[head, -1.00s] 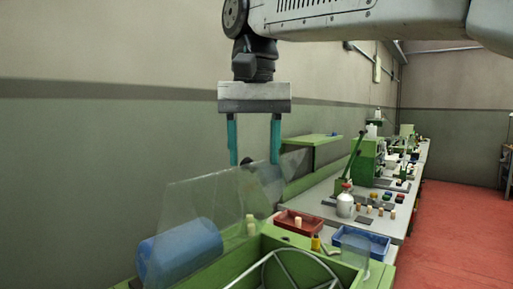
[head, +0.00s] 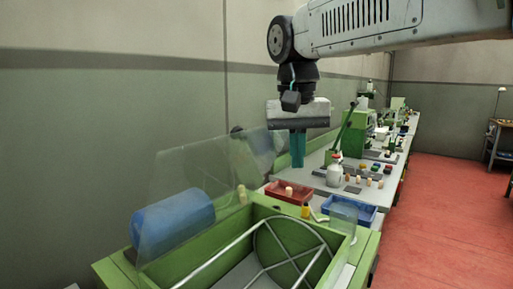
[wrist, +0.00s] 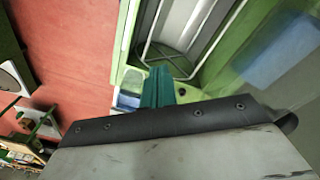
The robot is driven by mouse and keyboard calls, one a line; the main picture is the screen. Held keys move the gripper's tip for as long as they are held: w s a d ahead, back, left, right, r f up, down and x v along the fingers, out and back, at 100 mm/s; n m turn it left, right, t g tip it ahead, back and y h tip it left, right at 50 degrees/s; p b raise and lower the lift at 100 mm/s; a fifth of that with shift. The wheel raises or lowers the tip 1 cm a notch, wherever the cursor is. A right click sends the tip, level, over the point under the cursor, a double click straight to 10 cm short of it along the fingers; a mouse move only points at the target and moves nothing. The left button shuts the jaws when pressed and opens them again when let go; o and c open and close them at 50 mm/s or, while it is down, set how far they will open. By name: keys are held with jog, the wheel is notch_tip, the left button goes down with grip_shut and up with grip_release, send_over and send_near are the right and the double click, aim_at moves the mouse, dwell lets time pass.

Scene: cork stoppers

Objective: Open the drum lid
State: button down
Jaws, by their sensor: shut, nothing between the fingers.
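The drum is a pale metal frame (head: 268,255) inside an open-topped green box (head: 112,268) at the bottom of the head view. A clear panel (head: 160,183), apparently the lid, stands tilted up along the box's far left side, with a blue cylinder behind it. My gripper (head: 298,163) is shut and empty, fingers pointing down, above and beyond the box in the head view. In the wrist view my fingers (wrist: 160,72) are together, near the box's corner. The frame (wrist: 150,30) shows beyond them, and the blurred panel (wrist: 240,75) is at the right.
The blue cylinder (head: 178,222) is beside the box. A red tray (head: 274,188), a blue tray (head: 362,211), a white bottle (head: 334,174) and several corks stand on the bench beyond. The red floor (head: 450,220) at the right is clear.

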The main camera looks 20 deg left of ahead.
jog(key=w+d+f+t+y, duration=0.1)
jog(key=w+d+f+t, duration=0.3)
jog(key=w+f, duration=0.65)
jog(key=n+t+y, duration=0.3)
jog(key=n+y, duration=0.8)
jog(key=y, duration=1.1)
send_near(247, 141)
jog(key=x, duration=0.6)
jog(key=shift+w+a+r, duration=0.2)
jog(key=shift+a, duration=0.15)
